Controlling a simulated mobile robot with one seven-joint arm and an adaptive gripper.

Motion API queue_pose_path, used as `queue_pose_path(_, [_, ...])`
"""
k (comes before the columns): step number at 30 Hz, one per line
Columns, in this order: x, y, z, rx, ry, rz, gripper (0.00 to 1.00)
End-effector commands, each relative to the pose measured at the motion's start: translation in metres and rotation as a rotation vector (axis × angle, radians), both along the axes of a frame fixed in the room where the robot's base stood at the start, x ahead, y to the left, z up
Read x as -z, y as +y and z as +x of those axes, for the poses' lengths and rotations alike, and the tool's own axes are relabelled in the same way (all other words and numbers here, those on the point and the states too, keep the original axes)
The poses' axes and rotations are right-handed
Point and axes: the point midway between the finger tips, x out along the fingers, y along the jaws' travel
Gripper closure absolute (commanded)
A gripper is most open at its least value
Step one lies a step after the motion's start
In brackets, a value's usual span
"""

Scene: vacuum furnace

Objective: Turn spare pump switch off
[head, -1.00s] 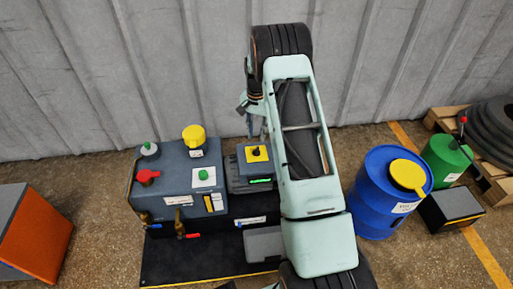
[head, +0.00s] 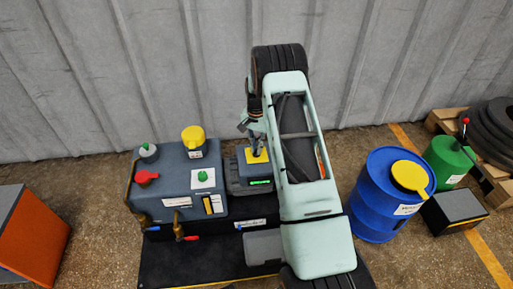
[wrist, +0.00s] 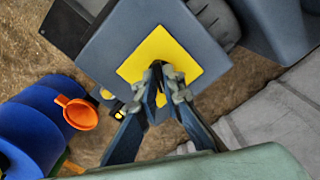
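The switch (wrist: 157,66) is a small black knob on a yellow square plate (wrist: 135,65), on top of a grey box (wrist: 105,45). In the head view the yellow plate (head: 254,156) is partly hidden by my gripper (head: 257,148). The box has a lit green display (head: 260,182) on its front. In the wrist view my gripper (wrist: 163,74) points at the plate, with its two fingertips close together on either side of the knob. The tips hide much of the knob, so its exact angle is unclear.
A larger grey unit (head: 176,178) with a red handle, a yellow cap and a green knob stands just left of the box. A blue drum (head: 380,215) stands to the right. A corrugated wall (head: 180,70) is behind.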

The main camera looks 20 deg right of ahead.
Motion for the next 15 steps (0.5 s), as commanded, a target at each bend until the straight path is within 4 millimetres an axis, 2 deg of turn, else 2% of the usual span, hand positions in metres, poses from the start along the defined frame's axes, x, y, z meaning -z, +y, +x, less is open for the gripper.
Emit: queue_pose_path(15, [-0.0003, 0.0004, 0.0001, -0.050, -0.001, 0.001, 1.00])
